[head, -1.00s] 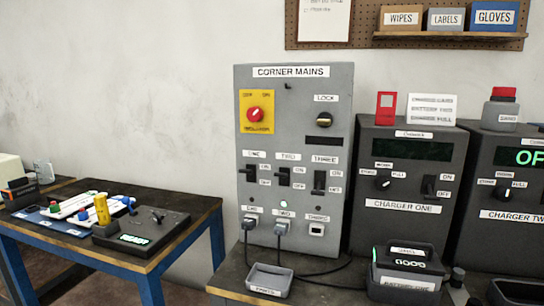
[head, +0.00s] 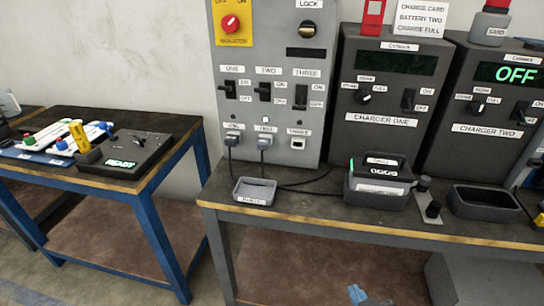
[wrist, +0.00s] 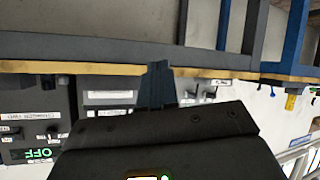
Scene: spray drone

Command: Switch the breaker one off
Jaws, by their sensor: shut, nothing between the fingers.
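The grey corner mains panel (head: 270,130) stands at the back of the bench in the head view. Breaker one (head: 230,88) is the leftmost of its three switches, under the label ONE. Its black lever appears to sit at the upper side, beside ON, though it is small. Breaker two (head: 265,91) looks similarly set, and breaker three (head: 302,97) seems lower. My gripper (wrist: 158,84) shows in the wrist view, shut and empty, with the bench edge behind it.
A small grey tray (head: 254,192) sits before the panel, with cables beside it. A dark battery (head: 379,183) and an empty dark bin (head: 485,202) stand before charger one (head: 385,100) and charger two (head: 480,110). A blue-framed table (head: 150,205) is left, with a gap between.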

